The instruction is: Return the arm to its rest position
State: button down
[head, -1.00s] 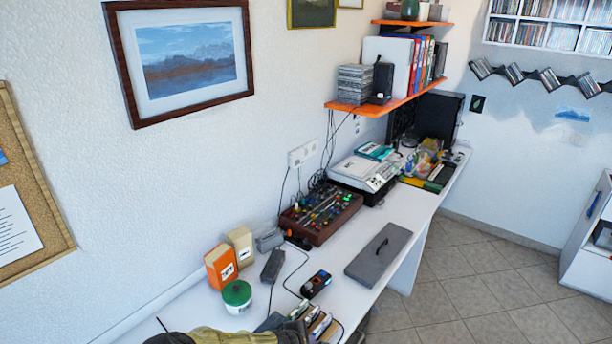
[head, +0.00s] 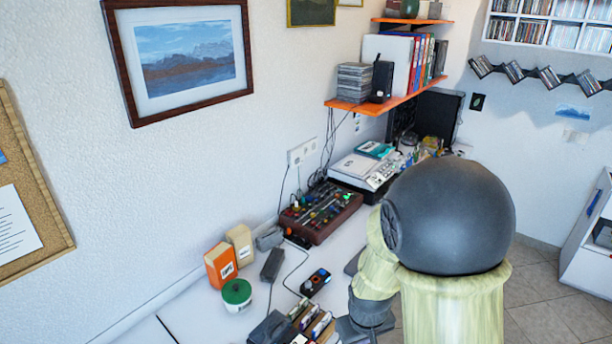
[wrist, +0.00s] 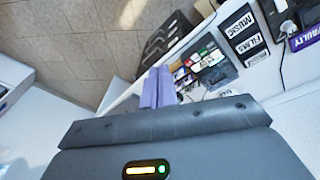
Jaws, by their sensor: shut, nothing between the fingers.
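My arm fills the right front of the head view, with a large dark round joint and pale yellow-green links. It stands over the white desk (head: 185,305) and hides part of it. My gripper (wrist: 157,74) shows in the wrist view as two lavender fingers close together, shut and empty. They point toward the desk edge and a box of discs (wrist: 203,62). I cannot make out the gripper in the head view.
On the desk are an orange box (head: 221,265), a green-lidded tub (head: 237,294), a mixer (head: 322,210) and a small black device (head: 315,282). In the wrist view, a black rack (wrist: 166,38) and tiled floor (wrist: 75,45) lie beyond the desk edge.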

jog(key=s+d+r+m, duration=0.3)
jog(key=s+r, duration=0.3)
jog(key=r, duration=0.1)
jog(key=shift+m+t, duration=0.3)
jog(key=shift+t, duration=0.1)
jog(key=shift+w+d, duration=0.1)
jog(key=shift+w, duration=0.05)
dwell(1.7)
